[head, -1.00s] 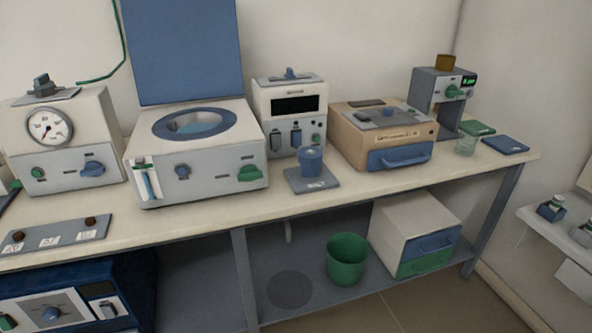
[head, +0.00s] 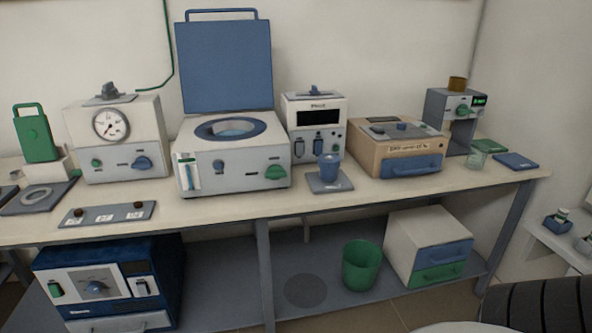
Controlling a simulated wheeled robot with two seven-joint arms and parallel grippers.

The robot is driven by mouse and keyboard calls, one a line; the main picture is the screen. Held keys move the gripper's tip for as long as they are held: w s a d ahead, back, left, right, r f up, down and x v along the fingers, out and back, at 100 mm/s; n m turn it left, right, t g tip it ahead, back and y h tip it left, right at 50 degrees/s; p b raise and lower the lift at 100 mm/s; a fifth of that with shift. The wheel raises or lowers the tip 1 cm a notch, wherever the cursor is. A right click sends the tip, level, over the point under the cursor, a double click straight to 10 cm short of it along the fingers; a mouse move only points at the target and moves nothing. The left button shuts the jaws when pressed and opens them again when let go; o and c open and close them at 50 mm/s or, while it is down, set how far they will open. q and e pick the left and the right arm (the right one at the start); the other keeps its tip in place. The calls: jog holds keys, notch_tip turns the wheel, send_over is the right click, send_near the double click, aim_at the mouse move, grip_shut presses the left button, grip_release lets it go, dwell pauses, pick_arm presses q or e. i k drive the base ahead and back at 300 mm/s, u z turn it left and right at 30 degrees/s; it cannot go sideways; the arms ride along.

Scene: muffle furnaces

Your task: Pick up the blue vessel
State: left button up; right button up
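The blue vessel (head: 329,169) is a small blue cup with a wider rim. It stands upright on a flat grey pad (head: 317,187) on the bench, in front of the white device with a black display (head: 315,116). Neither of my grippers shows in the head view. A dark ribbed part at the bottom right corner may belong to my own arm.
The bench (head: 370,196) carries a white machine with a raised blue lid (head: 225,66), a gauge box (head: 122,139), a tan box (head: 395,146) and a clear beaker (head: 475,159). Its front strip is largely bare. A green bin (head: 361,264) stands on the lower shelf.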

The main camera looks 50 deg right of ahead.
aim_at(327, 176)
jog(key=z, duration=0.3)
jog(key=i, duration=0.95)
jog(key=z, duration=0.85)
